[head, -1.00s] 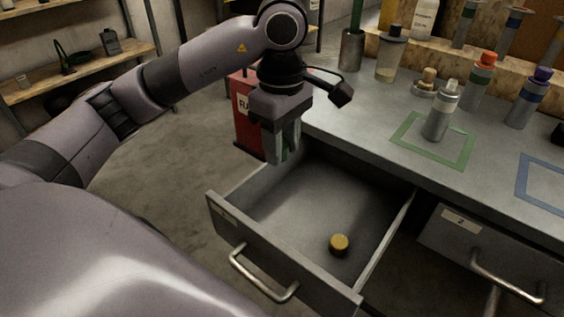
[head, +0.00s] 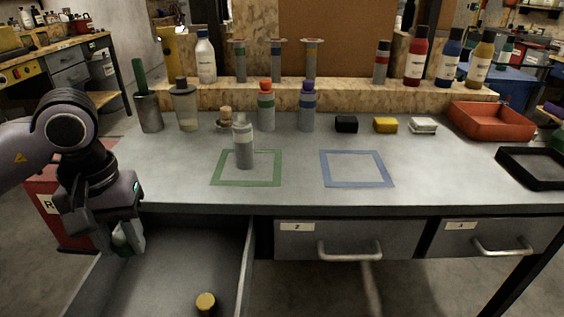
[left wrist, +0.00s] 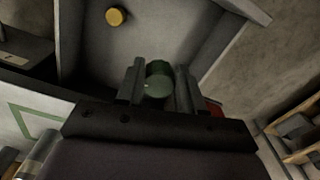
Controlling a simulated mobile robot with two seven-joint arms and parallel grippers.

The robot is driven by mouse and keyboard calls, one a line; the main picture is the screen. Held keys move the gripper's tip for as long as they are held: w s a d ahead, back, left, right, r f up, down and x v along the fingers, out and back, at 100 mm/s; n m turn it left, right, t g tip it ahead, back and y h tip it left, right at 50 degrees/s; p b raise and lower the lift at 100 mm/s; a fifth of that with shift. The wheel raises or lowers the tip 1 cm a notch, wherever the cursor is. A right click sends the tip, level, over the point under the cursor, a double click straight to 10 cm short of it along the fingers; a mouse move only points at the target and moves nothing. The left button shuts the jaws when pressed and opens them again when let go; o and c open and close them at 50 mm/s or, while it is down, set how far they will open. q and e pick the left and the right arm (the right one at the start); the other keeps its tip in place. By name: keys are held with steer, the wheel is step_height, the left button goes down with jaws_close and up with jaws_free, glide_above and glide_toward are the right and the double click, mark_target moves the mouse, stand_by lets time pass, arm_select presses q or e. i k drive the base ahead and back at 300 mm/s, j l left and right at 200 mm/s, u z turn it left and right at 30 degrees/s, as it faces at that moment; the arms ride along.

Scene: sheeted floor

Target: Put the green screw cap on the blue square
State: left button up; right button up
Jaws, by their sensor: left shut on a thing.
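My left gripper (head: 128,240) is shut on the green screw cap, above the left side of the open drawer. The green screw cap (left wrist: 158,82) shows between the two fingers in the left wrist view; in the head view it is mostly hidden by the fingers. The blue square (head: 356,169) is an outline on the bench top, right of the green square (head: 246,181), and its inside is empty. My right gripper is not in view.
A grey bottle (head: 243,146) stands in the green square. A yellow cap (head: 205,303) lies in the open drawer (head: 165,285). Black (head: 346,124), yellow (head: 385,125) and white blocks stand behind the blue square. A black tray (head: 540,179) is at the right.

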mark_target(354, 167)
steer(key=z, duration=0.7)
steer(key=i+l+z, duration=0.5)
